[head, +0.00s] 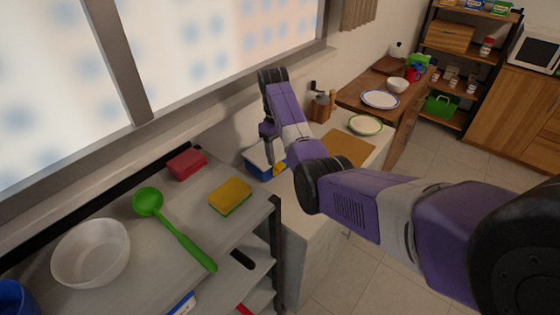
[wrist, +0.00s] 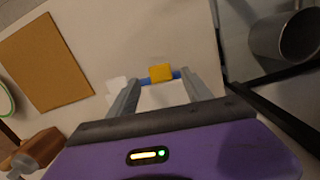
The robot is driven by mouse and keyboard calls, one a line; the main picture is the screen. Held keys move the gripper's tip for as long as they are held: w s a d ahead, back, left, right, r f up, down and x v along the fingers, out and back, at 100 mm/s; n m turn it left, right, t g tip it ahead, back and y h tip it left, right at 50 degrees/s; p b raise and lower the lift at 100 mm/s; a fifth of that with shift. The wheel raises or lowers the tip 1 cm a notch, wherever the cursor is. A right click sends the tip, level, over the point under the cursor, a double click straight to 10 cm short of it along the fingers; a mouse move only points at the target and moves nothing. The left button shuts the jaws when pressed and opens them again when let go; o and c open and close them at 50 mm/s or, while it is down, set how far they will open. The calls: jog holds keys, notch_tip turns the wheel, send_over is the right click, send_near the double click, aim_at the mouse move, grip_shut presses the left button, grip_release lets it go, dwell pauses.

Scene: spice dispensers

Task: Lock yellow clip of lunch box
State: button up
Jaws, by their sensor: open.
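The lunch box (head: 258,168) is blue with a pale lid. It sits on the white counter beside the metal shelf, partly hidden by my arm in the head view. Its yellow clip (head: 280,168) shows at its right side. In the wrist view the yellow clip (wrist: 160,72) stands at the blue edge of the lunch box (wrist: 163,96), between and just past my fingertips. My gripper (wrist: 162,80) is open, fingers pointing at the clip side, with nothing held. In the head view my gripper (head: 268,145) is over the box. I cannot tell whether the fingers touch it.
A brown board (head: 348,148) lies on the counter to the right, with a green-rimmed plate (head: 365,125) beyond. The shelf at left holds a yellow-green sponge (head: 230,196), a red block (head: 187,163), a green ladle (head: 172,226) and a white bowl (head: 91,252). A window sill runs behind.

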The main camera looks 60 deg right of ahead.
aim_at(279, 164)
jog(key=r, duration=0.2)
jog(key=r+p, duration=0.1)
jog(key=r, duration=0.1)
jog(key=shift+w+d+r, duration=0.1)
jog(key=shift+w+r, duration=0.1)
dwell(0.3)
